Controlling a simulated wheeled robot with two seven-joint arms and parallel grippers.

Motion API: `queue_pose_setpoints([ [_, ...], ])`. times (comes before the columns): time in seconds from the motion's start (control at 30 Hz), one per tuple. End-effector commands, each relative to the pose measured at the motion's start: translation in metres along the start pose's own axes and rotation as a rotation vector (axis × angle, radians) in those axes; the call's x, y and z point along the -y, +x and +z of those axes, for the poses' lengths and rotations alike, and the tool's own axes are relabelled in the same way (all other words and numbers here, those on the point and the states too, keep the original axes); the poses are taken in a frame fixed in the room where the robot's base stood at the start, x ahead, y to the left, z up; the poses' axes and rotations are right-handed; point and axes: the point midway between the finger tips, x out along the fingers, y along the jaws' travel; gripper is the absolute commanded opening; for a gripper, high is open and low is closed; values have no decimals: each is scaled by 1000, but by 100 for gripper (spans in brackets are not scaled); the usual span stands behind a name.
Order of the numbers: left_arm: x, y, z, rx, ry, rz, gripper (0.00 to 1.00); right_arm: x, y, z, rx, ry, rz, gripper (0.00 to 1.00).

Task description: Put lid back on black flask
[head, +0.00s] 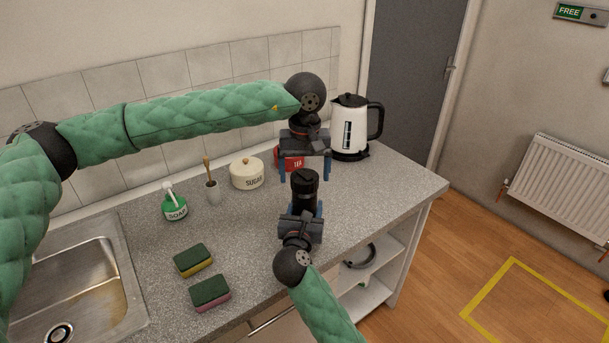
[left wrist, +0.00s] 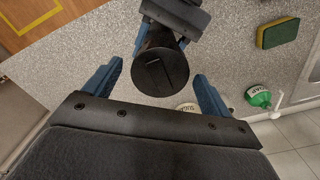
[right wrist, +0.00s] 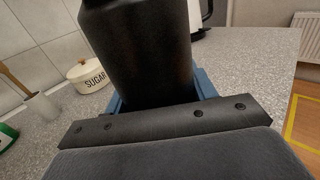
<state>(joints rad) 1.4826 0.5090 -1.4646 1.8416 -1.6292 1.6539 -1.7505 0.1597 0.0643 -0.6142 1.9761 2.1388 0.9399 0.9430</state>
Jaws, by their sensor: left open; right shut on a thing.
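The black flask (head: 305,201) is upright near the counter's right part, held in my right gripper (head: 302,210). The right wrist view shows its dark body (right wrist: 140,55) between the blue fingers. A dark round cap, seemingly the lid (head: 305,177), sits on top of the flask; its disc with a slot-like mark faces the left wrist camera (left wrist: 160,72). How firmly it is seated I cannot tell. My left gripper (head: 305,168) is open and empty above and behind the flask. In the left wrist view its fingers lie either side of the cap, apart from it.
A white kettle (head: 350,128) and a red tea tin (head: 290,163) stand behind. A sugar pot (head: 247,174), brush holder (head: 212,192) and soap bottle (head: 175,207) stand left. Two sponges (head: 193,260) (head: 210,292) lie near the sink (head: 120,270). The counter right of the flask is clear.

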Motion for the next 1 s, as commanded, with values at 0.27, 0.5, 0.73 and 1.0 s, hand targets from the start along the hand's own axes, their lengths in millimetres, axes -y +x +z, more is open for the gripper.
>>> queue_pose_setpoints([
  [0.27, 0, -30, 0, 0, 0, 1, 84, 0, 0, -1, -1, 0, 0, 0],
  [0.5, 0, -31, 0, 1, 0, 1, 84, 0, 0, 0, -1, 0, 0, 0],
  [0.73, -6, -34, 2, 7, 4, 21, 79, 0, 0, 0, -1, 0, 0, 0],
  [1.0, -10, -50, 1, 7, -219, 40, 79, 0, 0, 0, -1, 0, 0, 0],
])
